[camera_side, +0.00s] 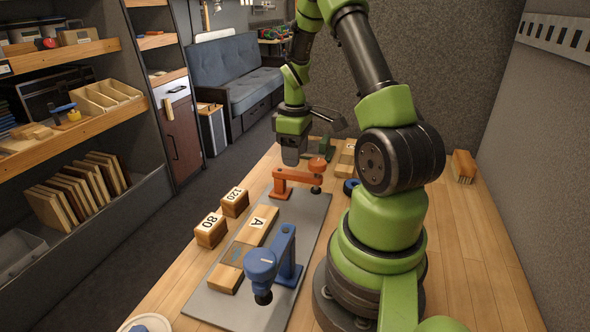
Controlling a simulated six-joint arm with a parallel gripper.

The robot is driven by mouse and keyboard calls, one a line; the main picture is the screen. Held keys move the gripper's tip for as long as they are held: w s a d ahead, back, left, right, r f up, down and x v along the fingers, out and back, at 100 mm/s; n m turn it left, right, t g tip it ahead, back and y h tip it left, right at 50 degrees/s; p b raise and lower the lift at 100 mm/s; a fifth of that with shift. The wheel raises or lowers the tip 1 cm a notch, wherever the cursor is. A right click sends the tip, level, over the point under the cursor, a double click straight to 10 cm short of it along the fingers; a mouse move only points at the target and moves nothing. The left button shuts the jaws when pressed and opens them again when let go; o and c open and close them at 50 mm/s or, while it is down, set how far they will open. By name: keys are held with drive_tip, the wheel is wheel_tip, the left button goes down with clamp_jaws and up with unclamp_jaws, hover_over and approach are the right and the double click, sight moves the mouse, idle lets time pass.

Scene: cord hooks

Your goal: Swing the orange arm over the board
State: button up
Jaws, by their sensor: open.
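The orange arm (294,176) stands on the far end of a grey board (213,303) on the wooden table. It has a round orange knob (317,164) at its right end, with a dark pad below. A blue arm (275,262) of like shape stands on the near end of the board. Wooden blocks, one marked A (258,222), lie in a row along the board between the two arms. My gripper (292,152) hangs just behind and above the orange arm, apart from it as far as I can see. It is open, though its fingers are partly hidden.
Wooden blocks marked 80 (211,230) and 120 (235,202) stand left of the board. A dark blue ring (351,187) lies right of the orange arm, near my base. A brush (464,166) stands at the far right.

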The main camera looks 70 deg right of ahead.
sight(295, 173)
wheel_tip(295, 173, down, 5)
drive_tip(key=shift+c, duration=0.2)
clamp_jaws()
